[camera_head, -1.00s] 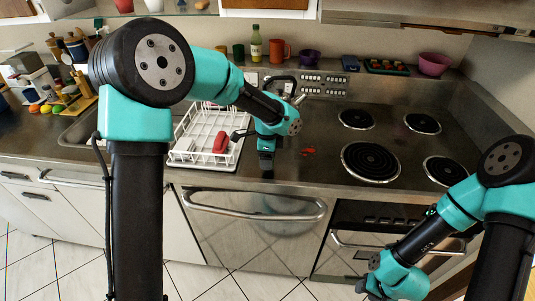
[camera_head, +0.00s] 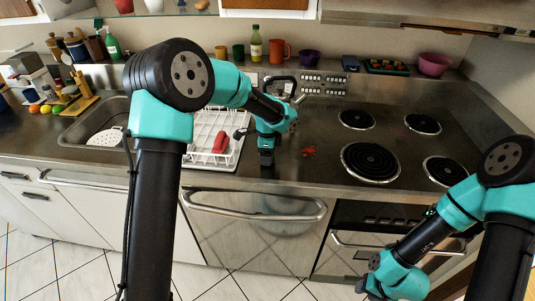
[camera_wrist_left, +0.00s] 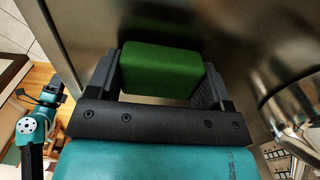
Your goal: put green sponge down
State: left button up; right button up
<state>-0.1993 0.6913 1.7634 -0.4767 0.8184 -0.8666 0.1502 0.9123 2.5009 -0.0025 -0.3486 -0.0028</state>
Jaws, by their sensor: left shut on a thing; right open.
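My left gripper (camera_head: 266,160) points down at the counter's front strip, just right of the white dish rack (camera_head: 190,158). In the left wrist view, my left gripper (camera_wrist_left: 163,85) is shut on the green sponge (camera_wrist_left: 160,72), which sits between its two fingers. The sponge is close above or on the steel counter; I cannot tell whether it touches. In the head view the sponge is hidden by the gripper. My right gripper (camera_head: 372,288) is open and low in front of the oven, partly cut off by the frame's bottom.
A kettle (camera_head: 284,90) stands behind my left gripper. A red object (camera_head: 221,142) lies in the dish rack. A sink (camera_head: 88,124) is at the left.

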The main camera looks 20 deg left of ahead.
pick_arm(q)
jog(key=shift+f, duration=0.3)
jog(key=o, duration=1)
jog(key=shift+c, duration=0.2)
notch_tip(320, 180, up, 12)
jog(key=shift+r, duration=0.15)
dwell(0.3)
